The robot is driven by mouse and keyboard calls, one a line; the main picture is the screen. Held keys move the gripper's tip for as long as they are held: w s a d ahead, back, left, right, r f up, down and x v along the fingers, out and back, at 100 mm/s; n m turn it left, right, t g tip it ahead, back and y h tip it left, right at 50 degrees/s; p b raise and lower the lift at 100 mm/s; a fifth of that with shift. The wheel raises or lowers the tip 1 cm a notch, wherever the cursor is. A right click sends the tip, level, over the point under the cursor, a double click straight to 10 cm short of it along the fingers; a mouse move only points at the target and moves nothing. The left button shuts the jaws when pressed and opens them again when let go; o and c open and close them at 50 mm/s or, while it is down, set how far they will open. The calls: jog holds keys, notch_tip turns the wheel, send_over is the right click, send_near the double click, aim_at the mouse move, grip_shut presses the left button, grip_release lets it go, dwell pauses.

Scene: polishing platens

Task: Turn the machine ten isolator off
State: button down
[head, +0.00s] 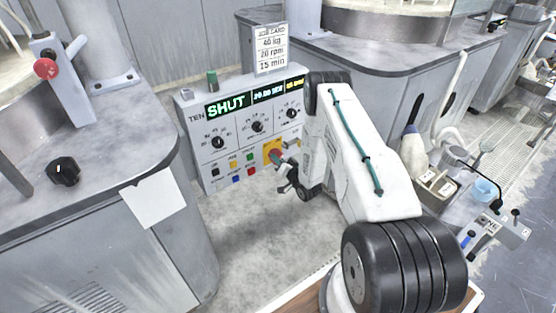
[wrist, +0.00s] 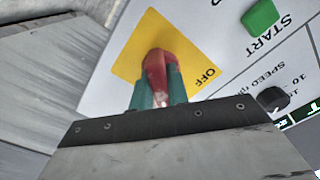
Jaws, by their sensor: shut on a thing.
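The machine ten control panel (head: 240,128) is a pale box labelled TEN, with a lit display (head: 228,105) reading SHUT. The isolator is a red handle (wrist: 158,65) on a yellow plate (wrist: 140,48) at the panel's lower right. The word OFF is printed on the plate, to the right of the handle in the wrist view. My gripper (wrist: 157,90) is shut on the red handle, with teal fingertips on both sides of it. In the head view the handle and plate (head: 272,147) are partly hidden by my gripper (head: 282,166).
A green START button (wrist: 260,17) and a black knob (wrist: 272,99) are near the plate. Several dials and small coloured buttons cover the panel. A job card (head: 271,48) stands on top. A bench with a black knob (head: 64,171) is at left, and a caddy (head: 436,185) at right.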

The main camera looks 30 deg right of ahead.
jog(key=n, duration=0.4)
jog(key=shift+d, duration=0.1)
jog(key=n, duration=0.4)
jog(key=shift+f+n, duration=0.1)
jog(key=shift+n, duration=0.3)
jog(key=n, duration=0.4)
jog(key=shift+d, duration=0.1)
jog(key=shift+n, duration=1.9)
jog(key=c, duration=1.4)
grip_release()
jog(key=shift+o, duration=0.2)
jog(key=s, duration=0.7)
jog(key=shift+s+d, duration=0.15)
jog(key=shift+s, duration=0.25)
